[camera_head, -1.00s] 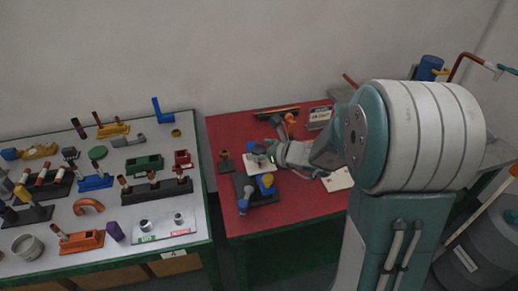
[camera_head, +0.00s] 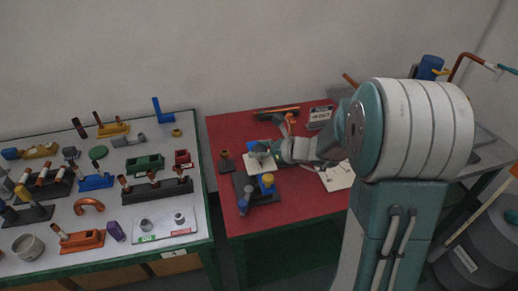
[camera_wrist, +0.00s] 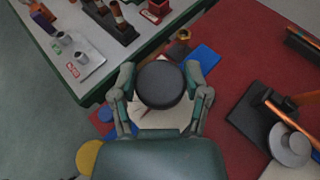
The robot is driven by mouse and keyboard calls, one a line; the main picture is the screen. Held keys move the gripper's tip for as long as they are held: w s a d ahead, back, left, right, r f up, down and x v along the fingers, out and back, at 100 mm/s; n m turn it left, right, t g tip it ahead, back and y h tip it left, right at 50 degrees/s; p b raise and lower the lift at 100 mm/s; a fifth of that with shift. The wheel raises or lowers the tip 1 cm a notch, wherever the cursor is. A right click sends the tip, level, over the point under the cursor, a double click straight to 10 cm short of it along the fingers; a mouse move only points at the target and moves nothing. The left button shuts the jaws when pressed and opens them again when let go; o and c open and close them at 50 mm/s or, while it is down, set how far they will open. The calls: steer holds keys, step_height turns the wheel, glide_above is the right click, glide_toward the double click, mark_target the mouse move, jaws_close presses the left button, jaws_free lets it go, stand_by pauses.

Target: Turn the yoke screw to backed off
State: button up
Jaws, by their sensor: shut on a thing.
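A dark round knob (camera_wrist: 160,84), apparently the head of the yoke screw, sits between the two fingers of my gripper (camera_wrist: 160,78) in the wrist view. The fingers close on it from the left and right. A pale plate (camera_wrist: 160,118) shows beneath it. In the head view my gripper (camera_head: 268,148) is over the pale plate (camera_head: 257,165) of the fixture on the red table. The knob is mostly hidden there, and the screw's shaft and thread cannot be seen.
On the red table (camera_head: 312,205), a yellow knob (camera_head: 267,181) and a blue-grey part (camera_head: 244,203) stand close in front of my gripper. The left table (camera_head: 60,210) is crowded with parts.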

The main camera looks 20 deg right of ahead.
steer(key=o, duration=1.1)
steer(key=shift+o, duration=0.2)
steer(key=v, duration=1.1)
steer(key=shift+s+d, duration=0.25)
steer(key=shift+d, duration=0.05)
steer(key=shift+r, duration=0.1)
